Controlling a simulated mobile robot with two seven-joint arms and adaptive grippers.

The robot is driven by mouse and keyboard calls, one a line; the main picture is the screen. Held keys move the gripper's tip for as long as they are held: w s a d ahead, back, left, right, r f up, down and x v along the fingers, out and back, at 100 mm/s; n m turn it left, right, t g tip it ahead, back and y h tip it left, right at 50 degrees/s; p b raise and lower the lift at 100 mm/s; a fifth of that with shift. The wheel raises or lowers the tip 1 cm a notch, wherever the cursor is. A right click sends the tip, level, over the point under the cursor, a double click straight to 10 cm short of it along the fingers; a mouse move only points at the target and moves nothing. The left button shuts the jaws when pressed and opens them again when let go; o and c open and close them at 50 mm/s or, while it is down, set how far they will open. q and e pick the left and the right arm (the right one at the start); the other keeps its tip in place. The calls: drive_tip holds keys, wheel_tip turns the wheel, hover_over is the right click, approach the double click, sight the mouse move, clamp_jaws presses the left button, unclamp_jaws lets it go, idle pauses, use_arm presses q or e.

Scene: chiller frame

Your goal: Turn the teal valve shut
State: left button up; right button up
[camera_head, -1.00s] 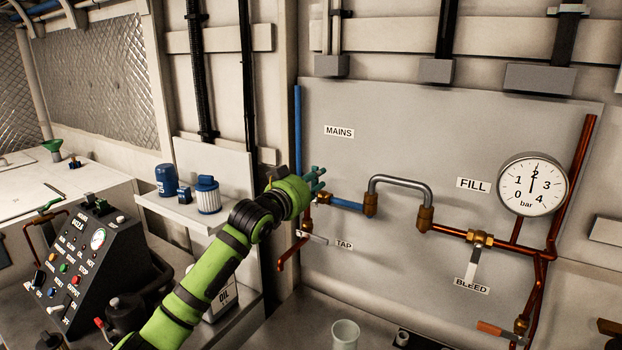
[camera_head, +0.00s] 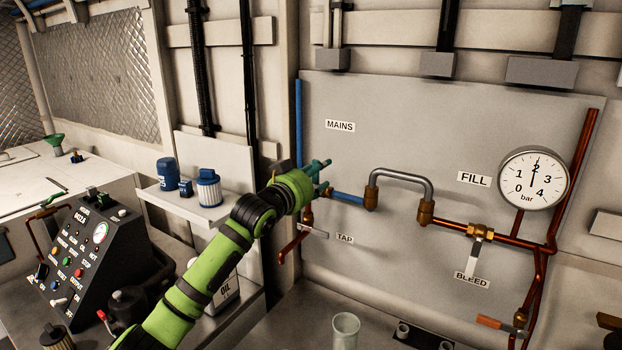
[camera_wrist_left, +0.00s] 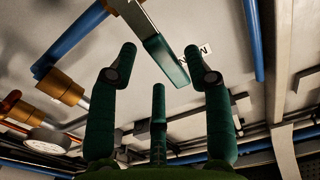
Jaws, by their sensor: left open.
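My left gripper (camera_head: 322,172) is at the wall panel below the MAINS label, beside the blue pipe. In the left wrist view its dark green fingers (camera_wrist_left: 160,60) are spread apart. The teal valve's lever shows in the left wrist view as a flat metal bar with a teal sleeve (camera_wrist_left: 168,60). The sleeve's end lies between the two upper fingertips, with no clear contact seen. In the head view the gripper largely hides the valve, and I cannot clearly separate its lever from the fingers. My right gripper is not in view.
A grey bent pipe (camera_head: 402,174), the BLEED lever (camera_head: 474,260) and a pressure gauge (camera_head: 533,178) lie to the right. The TAP lever (camera_head: 313,232) is just below my gripper. A shelf (camera_head: 190,212) with blue filters and a control console (camera_head: 90,260) stand left.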

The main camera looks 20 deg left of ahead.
use_arm(q)
drive_tip(key=s+a, duration=0.1)
drive_tip(key=s, duration=1.1)
drive_tip(key=shift+a, duration=0.2)
